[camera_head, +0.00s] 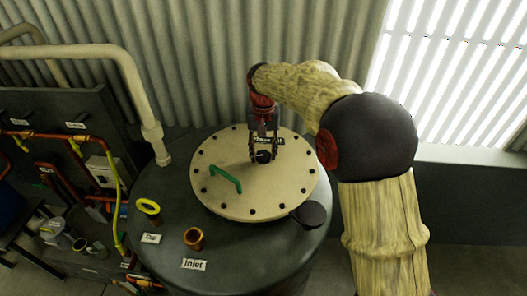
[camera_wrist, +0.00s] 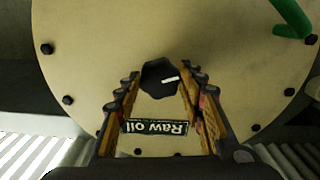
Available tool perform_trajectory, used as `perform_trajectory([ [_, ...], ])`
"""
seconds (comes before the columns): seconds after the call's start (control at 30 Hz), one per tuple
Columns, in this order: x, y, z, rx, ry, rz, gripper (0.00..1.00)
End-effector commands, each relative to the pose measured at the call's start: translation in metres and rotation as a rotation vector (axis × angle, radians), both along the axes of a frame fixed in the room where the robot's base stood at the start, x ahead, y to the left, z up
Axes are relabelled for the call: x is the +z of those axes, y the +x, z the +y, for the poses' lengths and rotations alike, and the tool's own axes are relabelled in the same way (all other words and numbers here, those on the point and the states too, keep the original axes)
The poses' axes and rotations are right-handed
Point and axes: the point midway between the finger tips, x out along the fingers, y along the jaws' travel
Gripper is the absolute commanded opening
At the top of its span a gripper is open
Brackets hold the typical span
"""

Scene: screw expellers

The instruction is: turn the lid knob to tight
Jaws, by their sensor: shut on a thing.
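The lid knob (camera_head: 263,157) is small, black and faceted, and sits near the middle of the round cream lid (camera_head: 225,195) on the dark tank. My gripper (camera_head: 263,154) reaches down over the knob from above and is shut on it. In the wrist view the knob (camera_wrist: 158,79) lies between my two fingertips (camera_wrist: 160,80), and its white mark points right. A "Raw oil" label (camera_wrist: 157,127) lies on the lid between the fingers, upside down in that view. The fingers partly hide the knob in the head view.
A green handle (camera_head: 226,178) stands on the lid left of my gripper. Bolts ring the lid's edge. A yellow ring (camera_head: 148,206) and a copper inlet (camera_head: 194,238) stand on the tank top in front. A pale pipe (camera_head: 135,85) rises at left, and a corrugated wall is behind.

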Motion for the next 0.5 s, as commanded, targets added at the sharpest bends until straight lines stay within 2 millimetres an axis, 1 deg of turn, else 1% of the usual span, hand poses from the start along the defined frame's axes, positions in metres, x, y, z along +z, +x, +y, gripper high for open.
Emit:
perform_trajectory([
  [0.2,0.0017,0.001,0.0006,-0.171,0.001,-0.004,0.14],
  [0.5,0.0016,0.0011,0.001,-0.323,0.001,-0.004,0.14],
])
